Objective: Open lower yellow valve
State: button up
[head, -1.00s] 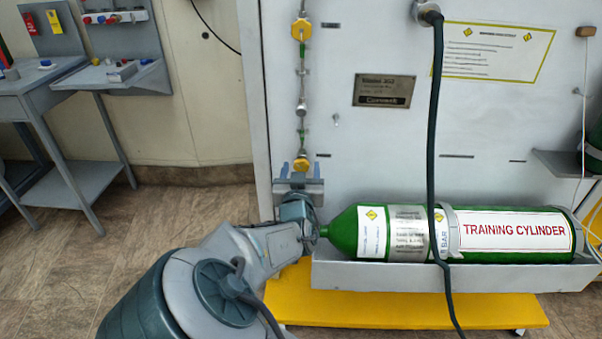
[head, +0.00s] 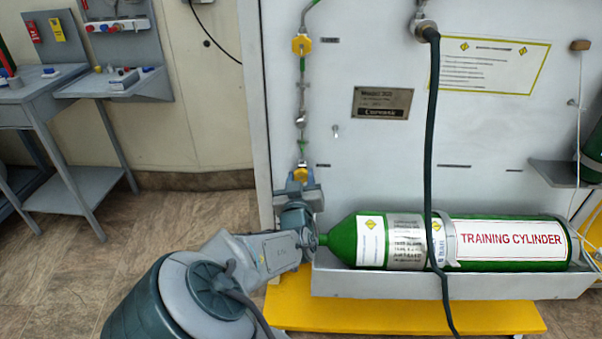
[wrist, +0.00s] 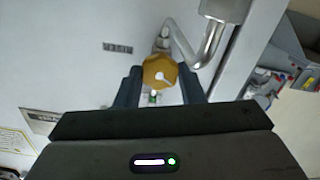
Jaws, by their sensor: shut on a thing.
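The lower yellow valve (head: 302,171) sits low on the pipe at the left side of the white panel. In the wrist view its round yellow knob (wrist: 159,71) shows between my dark fingers, with a small pale mark on its face. My gripper (head: 301,184) is at the lower valve, its fingers shut on the knob's two sides. In the head view the gripper partly hides this valve. The upper yellow valve (head: 302,44) is higher on the same pipe, clear of my gripper.
A green training cylinder (head: 500,239) lies in a grey cradle (head: 455,285) right of my arm. A dark hose (head: 431,150) hangs in front of the panel. A grey workbench (head: 45,85) stands at the left, with open floor before it.

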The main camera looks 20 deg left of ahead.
jog(key=shift+n, duration=0.4)
jog(key=o, duration=1)
jog(key=p+v, duration=0.3)
jog(key=v, duration=1.1)
jog(key=shift+w+f, duration=0.1)
